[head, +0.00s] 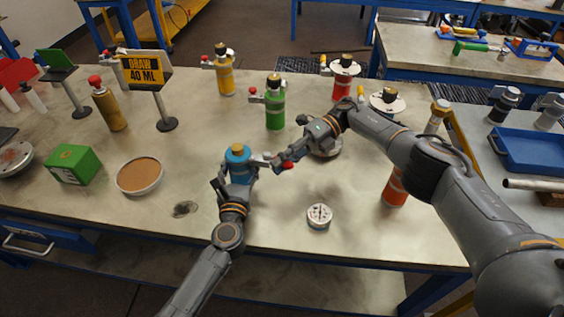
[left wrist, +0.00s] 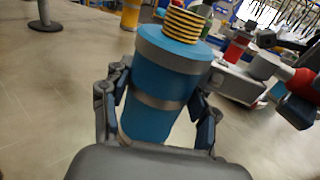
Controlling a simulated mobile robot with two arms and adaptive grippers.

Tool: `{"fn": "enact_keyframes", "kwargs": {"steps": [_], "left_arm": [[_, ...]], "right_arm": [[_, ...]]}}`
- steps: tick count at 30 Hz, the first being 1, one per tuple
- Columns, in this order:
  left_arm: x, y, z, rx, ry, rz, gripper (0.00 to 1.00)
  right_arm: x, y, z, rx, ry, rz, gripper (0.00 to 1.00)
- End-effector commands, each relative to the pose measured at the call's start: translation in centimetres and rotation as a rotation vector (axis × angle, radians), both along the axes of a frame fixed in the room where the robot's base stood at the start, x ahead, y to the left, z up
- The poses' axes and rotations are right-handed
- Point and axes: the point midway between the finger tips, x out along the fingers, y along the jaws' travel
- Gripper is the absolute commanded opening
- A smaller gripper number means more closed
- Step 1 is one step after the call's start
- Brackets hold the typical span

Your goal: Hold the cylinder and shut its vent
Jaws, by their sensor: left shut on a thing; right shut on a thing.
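The blue cylinder (head: 239,163) stands upright on the bench in the head view, with a yellow-and-black ribbed top. It also fills the middle of the left wrist view (left wrist: 165,78). My left gripper (head: 236,182) is shut on its body, with a finger on each side (left wrist: 158,112). A grey side arm, the vent (head: 262,158), sticks out to the right from the cylinder's top. My right gripper (head: 280,163) is shut at the vent's outer end, on its red handle (head: 287,165). The red handle also shows in the left wrist view (left wrist: 303,84); my right fingers partly hide it.
Similar green (head: 275,112), yellow (head: 224,76) and red (head: 342,84) cylinders stand behind. A small round gauge (head: 319,216) lies front right.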

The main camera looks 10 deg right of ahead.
Motion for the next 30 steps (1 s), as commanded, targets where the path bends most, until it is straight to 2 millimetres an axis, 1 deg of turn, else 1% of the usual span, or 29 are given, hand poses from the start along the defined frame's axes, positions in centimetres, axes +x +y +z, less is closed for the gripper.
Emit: {"fn": "enact_keyframes", "kwargs": {"steps": [1,23,24,26,27,28,30], "left_arm": [[-0.17,-0.44,0.15,-0.004,-0.002,-0.010,0.00],[-0.16,-0.48,0.16,-0.003,-0.003,-0.010,0.00],[-0.15,-0.48,0.16,-0.003,-0.003,-0.010,0.00],[-0.15,-0.47,0.16,-0.003,-0.003,-0.010,0.00],[-0.14,-0.45,0.15,-0.003,-0.003,-0.010,0.00],[-0.13,-0.42,0.15,-0.003,-0.003,-0.009,0.00],[-0.10,-0.36,0.14,-0.003,-0.003,-0.008,0.00]], "right_arm": [[0.28,0.01,-0.23,-0.008,-0.001,-0.003,0.00],[-0.09,-0.11,-0.09,-0.002,0.010,0.043,0.00],[-0.10,-0.10,-0.08,-0.003,0.010,0.044,0.19],[-0.11,-0.10,-0.09,-0.003,0.010,0.044,0.31],[-0.11,-0.11,-0.08,-0.002,0.010,0.044,0.40],[-0.10,-0.11,-0.06,-0.001,0.010,0.045,0.42],[-0.09,-0.13,-0.03,-0.001,0.009,0.044,0.42]]}}
